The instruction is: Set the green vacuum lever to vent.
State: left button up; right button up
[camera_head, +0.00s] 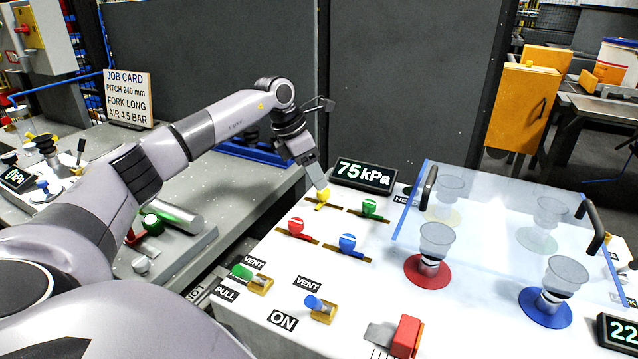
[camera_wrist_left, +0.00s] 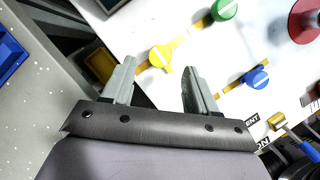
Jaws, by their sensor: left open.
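The green lever (camera_head: 242,271) sits in a brass bracket at the front left of the white panel (camera_head: 395,275). A VENT label (camera_head: 254,262) lies behind it and a PULL label (camera_head: 226,292) in front. The lever's handle leans left, toward the PULL side. My left gripper (camera_head: 321,186) is open over the panel's back left, at the yellow knob (camera_head: 323,197), well away from the green lever. In the left wrist view the yellow knob (camera_wrist_left: 160,56) lies just beyond the gap between the open fingers (camera_wrist_left: 158,72). My right gripper is out of view.
Green (camera_head: 369,206), red (camera_head: 296,226) and blue (camera_head: 347,242) knobs stand near the gripper. A blue lever (camera_head: 313,302) stands right of the green one. Suction cups on red (camera_head: 411,273) and blue (camera_head: 546,311) discs and a clear guard (camera_head: 500,200) fill the right. A display (camera_head: 364,175) reads 75 kPa.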

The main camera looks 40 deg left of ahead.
aim_at(238, 270)
jog(key=k, duration=1.5)
